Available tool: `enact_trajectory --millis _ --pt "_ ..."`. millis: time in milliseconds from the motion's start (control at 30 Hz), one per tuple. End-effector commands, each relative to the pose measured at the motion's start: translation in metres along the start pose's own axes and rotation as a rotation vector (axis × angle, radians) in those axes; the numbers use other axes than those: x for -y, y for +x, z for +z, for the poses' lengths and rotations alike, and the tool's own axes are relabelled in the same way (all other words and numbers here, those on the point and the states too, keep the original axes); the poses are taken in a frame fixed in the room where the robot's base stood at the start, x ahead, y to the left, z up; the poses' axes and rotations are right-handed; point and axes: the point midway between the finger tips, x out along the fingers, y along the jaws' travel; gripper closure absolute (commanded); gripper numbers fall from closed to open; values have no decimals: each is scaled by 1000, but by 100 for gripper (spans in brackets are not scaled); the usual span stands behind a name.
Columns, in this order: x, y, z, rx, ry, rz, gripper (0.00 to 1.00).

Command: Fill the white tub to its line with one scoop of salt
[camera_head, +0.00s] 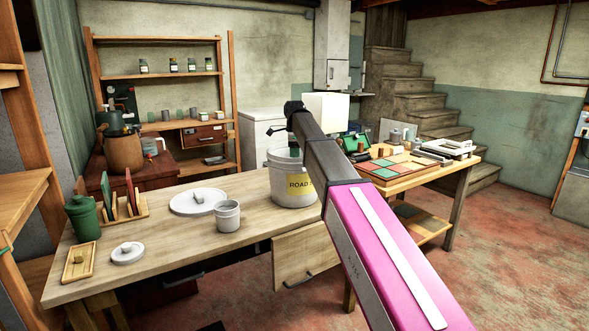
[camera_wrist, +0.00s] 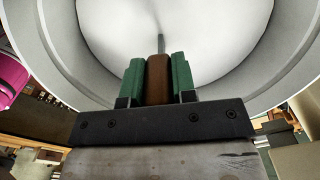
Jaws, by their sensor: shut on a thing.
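The white tub (camera_head: 227,216) stands open on the wooden bench, left of and in front of a larger bucket (camera_head: 293,186) with a yellow label reading "ROAD S…". In the wrist view white salt (camera_wrist: 110,30) fills the bottom of the bucket (camera_wrist: 55,50). My gripper (camera_wrist: 158,78) is over the bucket's mouth, its green fingers shut on the scoop's brown handle (camera_wrist: 158,82). The scoop's thin metal shaft reaches down to the salt; its bowl is not visible. In the head view my arm hides part of the bucket and label.
A large round lid (camera_head: 190,206) and a small lid (camera_head: 128,254) lie on the bench (camera_head: 165,255). A green canister (camera_head: 82,219), a rack (camera_head: 125,212) and a small wooden tray (camera_head: 78,266) stand at left. A drawer (camera_head: 304,257) sticks out in front.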

Motion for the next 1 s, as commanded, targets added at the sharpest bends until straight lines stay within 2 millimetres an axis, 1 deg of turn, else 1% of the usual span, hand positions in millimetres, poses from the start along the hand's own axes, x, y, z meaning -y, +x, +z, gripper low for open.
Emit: enact_trajectory --millis 200,300,1000 --pt "0 13 0 0 0 1 100" --pt "0 17 0 0 0 0 100" --pt "0 18 0 0 0 0 100"
